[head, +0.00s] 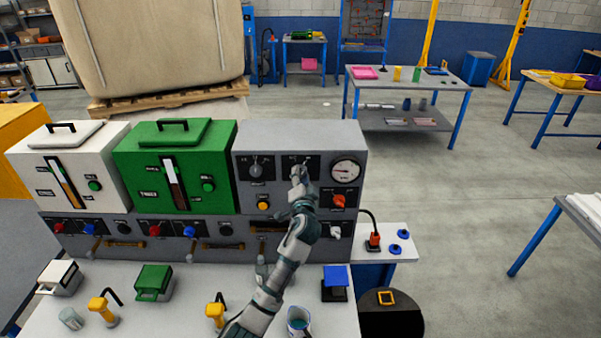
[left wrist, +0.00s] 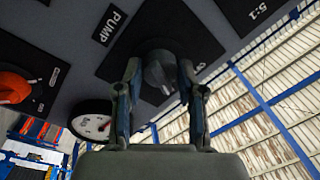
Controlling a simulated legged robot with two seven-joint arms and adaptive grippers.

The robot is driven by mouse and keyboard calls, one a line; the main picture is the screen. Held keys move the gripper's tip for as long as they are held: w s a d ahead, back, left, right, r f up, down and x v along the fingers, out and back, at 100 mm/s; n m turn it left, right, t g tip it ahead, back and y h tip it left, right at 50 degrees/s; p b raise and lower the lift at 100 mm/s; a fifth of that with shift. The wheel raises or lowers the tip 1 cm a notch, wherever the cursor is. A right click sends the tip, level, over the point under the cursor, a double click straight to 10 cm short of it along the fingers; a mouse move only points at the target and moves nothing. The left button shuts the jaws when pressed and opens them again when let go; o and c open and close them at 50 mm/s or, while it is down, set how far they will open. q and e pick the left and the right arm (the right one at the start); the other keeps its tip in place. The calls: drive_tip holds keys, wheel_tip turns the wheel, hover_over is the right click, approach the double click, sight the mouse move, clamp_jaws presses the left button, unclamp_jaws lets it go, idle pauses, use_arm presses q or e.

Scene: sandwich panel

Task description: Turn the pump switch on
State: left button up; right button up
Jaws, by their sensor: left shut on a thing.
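The pump switch (left wrist: 160,72) is a round dark grey knob on a black plate, with a PUMP label (left wrist: 109,25) beside it in the left wrist view. My left gripper (left wrist: 160,92) is shut on this knob, with one finger on each side. In the head view my left gripper (head: 299,174) reaches the upper middle of the grey control panel (head: 240,205) and hides most of the switch. The knob's exact setting is hard to read. My right gripper is not clearly in view.
A similar knob (head: 256,170) sits left of my gripper. A pressure gauge (head: 345,171) and a red-orange knob (head: 339,201) are to the right. White (head: 66,178) and green (head: 175,180) tanks stand left.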

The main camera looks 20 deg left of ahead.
use_arm(q)
drive_tip(key=shift+m+p, duration=0.35)
drive_tip(key=shift+m, duration=0.25)
drive_tip(key=shift+f, duration=0.1)
drive_tip(key=o, duration=1.1)
drive_tip(key=shift+o, duration=0.2)
drive_tip(key=shift+w+d, duration=0.1)
drive_tip(key=shift+d, duration=0.05)
drive_tip(key=v, duration=1.2)
